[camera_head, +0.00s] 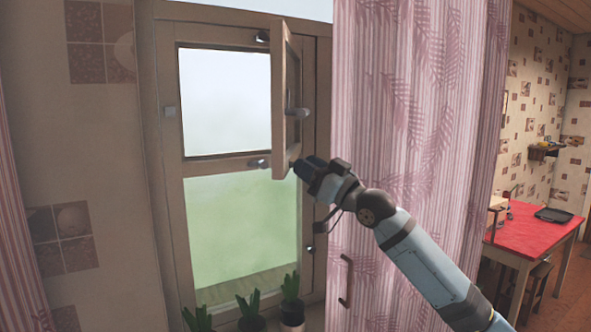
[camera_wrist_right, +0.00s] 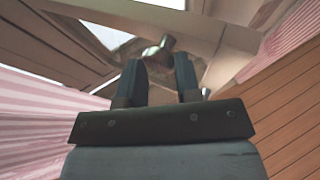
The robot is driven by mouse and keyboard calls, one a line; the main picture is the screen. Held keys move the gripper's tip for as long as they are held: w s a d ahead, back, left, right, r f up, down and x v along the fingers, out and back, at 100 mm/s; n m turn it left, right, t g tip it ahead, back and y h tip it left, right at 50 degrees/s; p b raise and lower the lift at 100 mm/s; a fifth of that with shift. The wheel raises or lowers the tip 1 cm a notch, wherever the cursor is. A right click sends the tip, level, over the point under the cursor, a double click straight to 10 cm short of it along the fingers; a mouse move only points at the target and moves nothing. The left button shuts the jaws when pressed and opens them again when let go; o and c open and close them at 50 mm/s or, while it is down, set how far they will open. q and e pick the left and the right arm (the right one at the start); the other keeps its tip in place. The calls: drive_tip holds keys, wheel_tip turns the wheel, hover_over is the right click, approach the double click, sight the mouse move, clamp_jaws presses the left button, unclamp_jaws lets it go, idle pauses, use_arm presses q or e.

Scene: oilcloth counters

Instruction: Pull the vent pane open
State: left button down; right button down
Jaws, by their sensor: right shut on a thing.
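The vent pane (camera_head: 279,100) is a small brown-framed pane at the upper part of the window. It stands swung out from its opening, seen nearly edge-on in the head view. My right gripper (camera_head: 305,168) is at the pane's lower corner, below this handle, and is shut on the pane. In the right wrist view my right gripper's two dark fingers (camera_wrist_right: 158,75) stand a little apart, with a metal fitting (camera_wrist_right: 158,48) just beyond the tips. The exact contact is hard to see. My left gripper is in neither view.
The window frame (camera_head: 172,190) surrounds a fixed lower glass (camera_head: 240,225). Several potted plants (camera_head: 250,308) stand at its foot. A pink curtain (camera_head: 400,100) hangs close to the right of the pane, behind my right arm. A red table (camera_head: 535,225) stands far right.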

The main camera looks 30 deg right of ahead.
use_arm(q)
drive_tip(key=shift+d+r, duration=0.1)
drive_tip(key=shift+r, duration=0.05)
use_arm(e)
drive_tip(key=shift+s+d+r, duration=0.1)
drive_tip(key=shift+d+r, duration=0.1)
drive_tip(key=shift+d, duration=0.3)
drive_tip(key=shift+s+d+r, duration=0.1)
drive_tip(key=shift+d+r, duration=0.1)
drive_tip(key=shift+d, duration=0.3)
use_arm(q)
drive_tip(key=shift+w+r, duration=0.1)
use_arm(e)
drive_tip(key=shift+a, duration=0.1)
drive_tip(key=c, duration=1.1)
unclamp_jaws()
drive_tip(key=shift+w, duration=0.15)
drive_tip(key=shift+o, duration=1.3)
drive_tip(key=shift+w+f, duration=0.25)
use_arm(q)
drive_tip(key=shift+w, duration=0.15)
use_arm(e)
drive_tip(key=shift+f, duration=0.15)
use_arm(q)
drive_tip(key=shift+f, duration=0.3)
use_arm(e)
drive_tip(key=shift+f, duration=0.1)
